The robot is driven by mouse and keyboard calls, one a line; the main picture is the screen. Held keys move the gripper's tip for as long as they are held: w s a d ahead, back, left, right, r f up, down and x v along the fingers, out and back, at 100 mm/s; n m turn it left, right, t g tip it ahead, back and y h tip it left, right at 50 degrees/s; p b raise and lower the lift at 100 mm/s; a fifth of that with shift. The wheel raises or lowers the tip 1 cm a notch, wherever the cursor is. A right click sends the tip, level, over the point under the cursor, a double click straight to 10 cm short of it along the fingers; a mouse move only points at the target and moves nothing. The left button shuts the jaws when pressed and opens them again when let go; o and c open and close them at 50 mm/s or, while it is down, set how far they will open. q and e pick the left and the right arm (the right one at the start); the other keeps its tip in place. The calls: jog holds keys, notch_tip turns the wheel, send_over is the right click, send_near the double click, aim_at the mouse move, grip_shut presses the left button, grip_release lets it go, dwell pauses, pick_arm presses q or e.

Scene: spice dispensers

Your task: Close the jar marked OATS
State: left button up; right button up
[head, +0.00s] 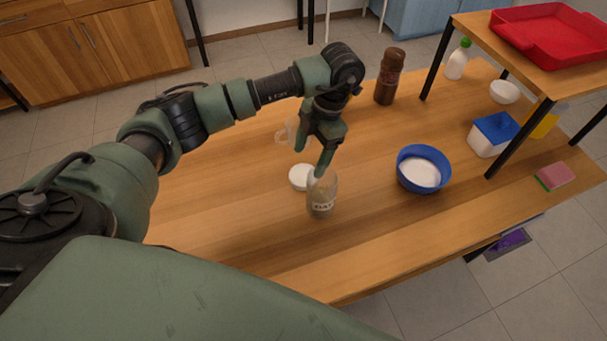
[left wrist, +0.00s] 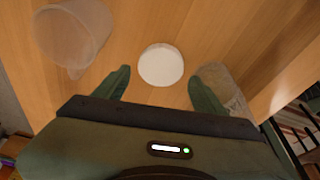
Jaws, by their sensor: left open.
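A clear jar (head: 321,200) with grainy beige contents stands upright on the table. Its label is small, and I cannot read it with certainty. A round white lid (head: 299,177) lies flat on the table just left of the jar. My left gripper (head: 312,160) is open and empty, pointing down above the lid, with one finger in front of the jar's top. In the left wrist view the lid (left wrist: 161,65) lies just beyond and between the two fingertips, and the jar (left wrist: 226,88) is beside the right finger, partly hidden by it. My right gripper is not in view.
A translucent cup (head: 286,132) stands behind the lid. A blue bowl of white powder (head: 422,170) is to the jar's right. A brown shaker (head: 389,77) stands at the back. A raised shelf with a red tray (head: 552,35) is at the right. The table's front is clear.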

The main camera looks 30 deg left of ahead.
aim_at(304, 174)
pick_arm(q)
jog(key=shift+s+f, duration=0.15)
jog(key=shift+f, duration=0.2)
jog(key=p+x, duration=0.1)
jog(key=x, duration=0.2)
jog(key=shift+s+a+f+p, duration=0.1)
jog(key=shift+s+f+p, duration=0.05)
jog(key=shift+f+p, duration=0.2)
jog(key=shift+f, duration=0.35)
jog(key=c, duration=1)
jog(key=shift+r, duration=0.15)
